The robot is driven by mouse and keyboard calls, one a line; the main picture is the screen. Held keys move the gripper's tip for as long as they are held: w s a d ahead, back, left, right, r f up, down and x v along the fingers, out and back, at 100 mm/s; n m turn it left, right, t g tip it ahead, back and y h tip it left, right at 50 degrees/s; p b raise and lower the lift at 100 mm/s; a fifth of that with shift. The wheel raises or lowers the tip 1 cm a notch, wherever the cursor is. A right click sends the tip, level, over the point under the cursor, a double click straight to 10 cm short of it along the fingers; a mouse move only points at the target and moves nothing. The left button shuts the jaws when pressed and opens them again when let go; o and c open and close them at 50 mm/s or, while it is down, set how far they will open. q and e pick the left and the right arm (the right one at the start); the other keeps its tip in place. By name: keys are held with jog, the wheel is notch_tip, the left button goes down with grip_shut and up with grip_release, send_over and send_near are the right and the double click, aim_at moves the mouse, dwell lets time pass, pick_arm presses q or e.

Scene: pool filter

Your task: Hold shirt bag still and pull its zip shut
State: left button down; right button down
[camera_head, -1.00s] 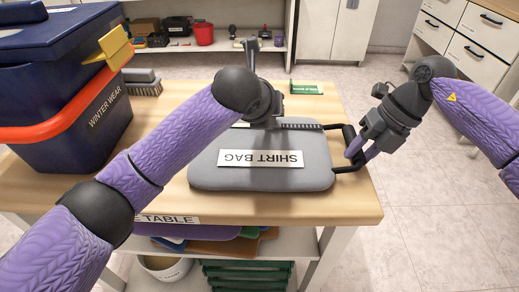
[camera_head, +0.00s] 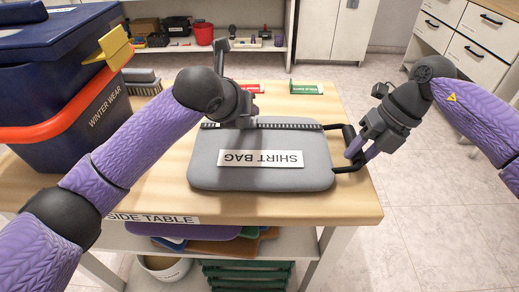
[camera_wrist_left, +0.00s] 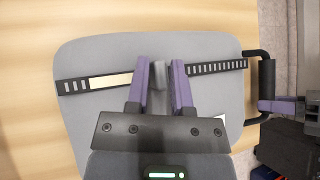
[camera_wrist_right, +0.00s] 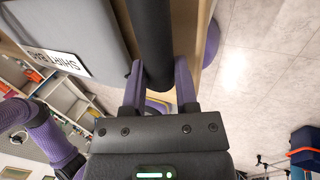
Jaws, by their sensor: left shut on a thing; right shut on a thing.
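The grey shirt bag (camera_head: 215,176) lies flat on the side table, its white label upside down in the head view. A black zip strip (camera_head: 290,125) runs along its far edge. My left gripper (camera_head: 243,121) is shut on the grey zip pull (camera_wrist_left: 158,75), left of the strip's middle. In the left wrist view, teeth show right of the pull, and a cream stretch (camera_wrist_left: 110,82) shows left of it. My right gripper (camera_head: 357,150) is shut on the bag's black handle (camera_wrist_right: 152,40) at the bag's right end. The handle stays attached to the bag.
A dark blue bin (camera_head: 85,145) labelled WINTER WEAR, with an orange-red rim, stands at the table's left. A brush (camera_head: 143,85) lies beside it. The table (camera_head: 285,210) is clear in front of the bag.

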pick_arm(q)
jog(key=shift+a, duration=3.2)
jog(key=c, duration=0.6)
grip_release()
jog(key=shift+a, duration=0.1)
jog(key=shift+c, duration=0.2)
notch_tip(320, 180, up, 6)
pick_arm(e)
jog(key=shift+c, duration=1.5)
grip_release()
jog(key=v, duration=1.2)
